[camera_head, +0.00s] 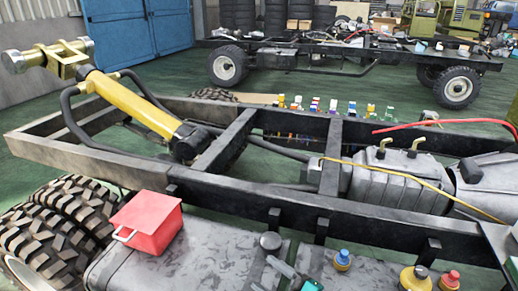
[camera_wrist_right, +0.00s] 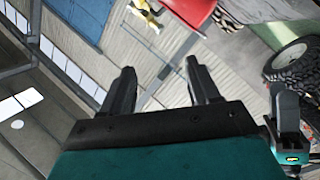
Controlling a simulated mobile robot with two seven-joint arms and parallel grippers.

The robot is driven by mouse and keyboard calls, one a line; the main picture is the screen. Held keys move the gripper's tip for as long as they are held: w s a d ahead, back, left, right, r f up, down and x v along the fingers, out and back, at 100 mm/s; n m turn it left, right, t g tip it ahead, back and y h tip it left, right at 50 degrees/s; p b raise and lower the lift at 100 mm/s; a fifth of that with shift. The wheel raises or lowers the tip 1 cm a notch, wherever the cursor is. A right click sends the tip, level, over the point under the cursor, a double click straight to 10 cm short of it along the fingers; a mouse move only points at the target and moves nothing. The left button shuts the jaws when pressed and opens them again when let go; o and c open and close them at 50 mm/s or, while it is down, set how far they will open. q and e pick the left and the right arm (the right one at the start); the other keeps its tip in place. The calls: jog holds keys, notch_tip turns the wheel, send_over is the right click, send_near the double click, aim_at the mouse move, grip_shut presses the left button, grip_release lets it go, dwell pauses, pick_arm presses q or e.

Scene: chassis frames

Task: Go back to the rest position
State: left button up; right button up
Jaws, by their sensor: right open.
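My right gripper (camera_wrist_right: 161,85) shows in the wrist view with its two dark fingers apart and nothing between them. In the head view a teal and dark part of it (camera_head: 290,275) shows low in the middle, over the grey tank and below the frame rail. Its fingertips are hard to make out there. A teal edge of my own body shows at the far right bottom. My left gripper is not seen in either view.
A red box (camera_head: 147,222) with a handle sits on the grey tank (camera_head: 215,262), left of my right gripper. The black chassis rail (camera_head: 360,222) runs just behind. Large tires (camera_head: 65,225) stand at left. Blue and yellow caps (camera_head: 342,260) are at right. Green floor lies beyond.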

pick_arm(q)
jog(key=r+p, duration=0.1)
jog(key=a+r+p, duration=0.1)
jog(key=p, duration=0.1)
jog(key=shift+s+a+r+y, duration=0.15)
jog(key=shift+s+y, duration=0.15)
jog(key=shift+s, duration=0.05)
pick_arm(e)
jog(key=s+d+f+m+g+h, duration=0.1)
jog(key=s+d+f+m+h, duration=0.2)
jog(key=s+d+m+h, duration=0.8)
jog(key=s+d+m, duration=0.3)
jog(key=d+m, duration=0.1)
jog(key=shift+f+m, duration=0.2)
jog(key=shift+m, duration=0.2)
jog(key=shift+s+d, duration=0.1)
